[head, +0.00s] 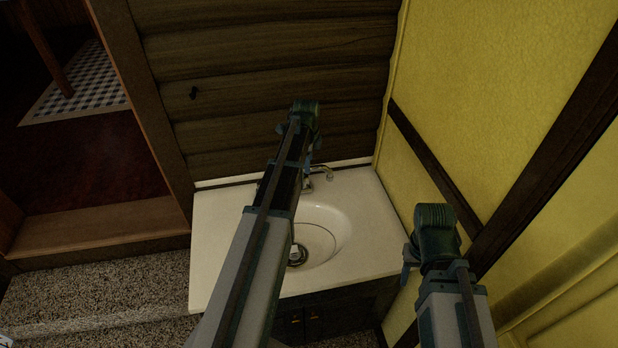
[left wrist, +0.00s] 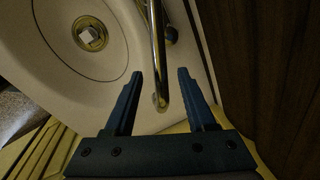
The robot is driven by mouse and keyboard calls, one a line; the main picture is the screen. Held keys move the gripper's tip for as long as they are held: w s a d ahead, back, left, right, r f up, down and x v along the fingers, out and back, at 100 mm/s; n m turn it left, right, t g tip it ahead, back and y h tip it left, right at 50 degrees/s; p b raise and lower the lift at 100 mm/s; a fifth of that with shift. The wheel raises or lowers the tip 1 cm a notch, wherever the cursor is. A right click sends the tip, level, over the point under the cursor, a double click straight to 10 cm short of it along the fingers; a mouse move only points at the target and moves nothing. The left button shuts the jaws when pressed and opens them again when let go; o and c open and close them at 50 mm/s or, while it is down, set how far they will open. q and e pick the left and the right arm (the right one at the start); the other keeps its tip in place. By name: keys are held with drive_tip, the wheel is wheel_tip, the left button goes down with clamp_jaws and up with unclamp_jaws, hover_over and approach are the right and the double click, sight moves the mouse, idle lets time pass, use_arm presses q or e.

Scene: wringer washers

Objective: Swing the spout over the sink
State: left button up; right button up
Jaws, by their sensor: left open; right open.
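The chrome spout (head: 322,171) stands at the back of the white sink (head: 335,225) and points right, its tip over the flat back ledge beside the bowl. In the left wrist view the spout (left wrist: 158,55) runs down between the two fingers of my left gripper (left wrist: 161,74), which is open. I cannot tell whether a finger touches it. In the head view my left gripper (head: 316,150) is above the spout, mostly hidden by its own arm. My right gripper (head: 407,264) is open and empty at the right, apart from the sink, its fingers partly hidden.
The drain (left wrist: 90,36) has a pale block-like piece in it. A log wall (head: 260,80) rises close behind the sink, and a yellow wall (head: 480,90) stands close on the right. The counter's left part (head: 220,225) is clear. A doorway opens at the left.

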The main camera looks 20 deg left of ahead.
use_arm(q)
drive_tip(key=f+b, duration=0.2)
drive_tip(key=f, duration=0.1)
drive_tip(key=w+f+b, duration=0.1)
drive_tip(key=f+b, duration=0.1)
drive_tip(key=shift+a, duration=0.1)
clamp_jaws()
idle(1.3)
